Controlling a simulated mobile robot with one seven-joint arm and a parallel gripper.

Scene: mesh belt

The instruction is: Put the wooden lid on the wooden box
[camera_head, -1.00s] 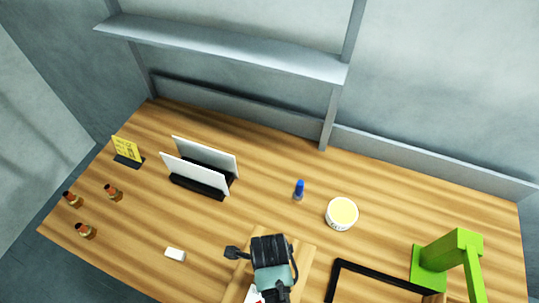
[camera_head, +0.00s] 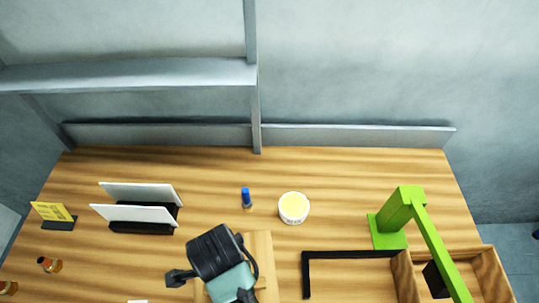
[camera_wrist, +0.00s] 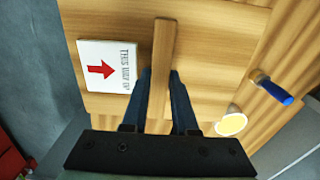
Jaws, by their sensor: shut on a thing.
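The wooden lid (camera_wrist: 212,45) fills much of the wrist view, with a raised bar handle (camera_wrist: 162,62) and a white label with a red arrow (camera_wrist: 108,66). My gripper (camera_wrist: 160,88) is shut on the handle, a finger on each side. In the head view the lid (camera_head: 259,256) shows partly behind my gripper (camera_head: 232,284); its fingertips are hidden there. An open wooden box (camera_head: 405,277) stands at the lower right, to the right of the lid, cut off by the frame's bottom. I cannot tell the lid's height above the table.
A green lamp (camera_head: 396,218) stands behind the box, its arm reaching over it. A black frame (camera_head: 345,254) lies left of the box. A white tub (camera_head: 293,208) and a blue-topped item (camera_head: 246,197) stand behind the lid. A white-panelled holder (camera_head: 140,215) stands left.

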